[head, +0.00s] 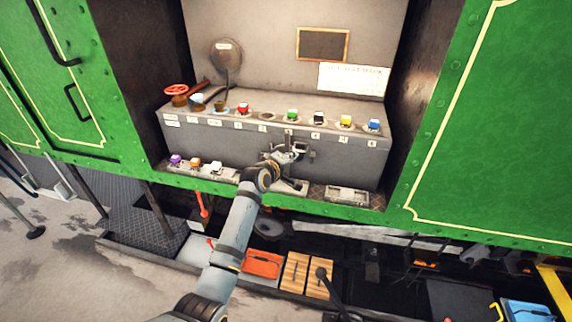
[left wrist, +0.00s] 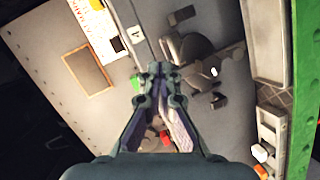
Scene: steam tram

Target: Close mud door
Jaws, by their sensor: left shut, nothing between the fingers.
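My left gripper (head: 290,152) reaches in from below to the front face of the grey bench inside the green tram body. It is shut and empty. In the left wrist view its fingertips (left wrist: 157,68) meet next to a small grey fitting with dark parts (left wrist: 192,47), on or close to the bench front. The fitting also shows just right of the gripper in the head view (head: 312,153). I cannot tell for sure whether this is the mud door, or how far it stands open; the gripper covers part of it. My right gripper is not in view.
More coloured knobs stand on a low ledge at left (head: 196,164). Green side panels (head: 497,125) flank the opening. Below lie an orange box (head: 262,263) and wooden blocks (head: 295,270).

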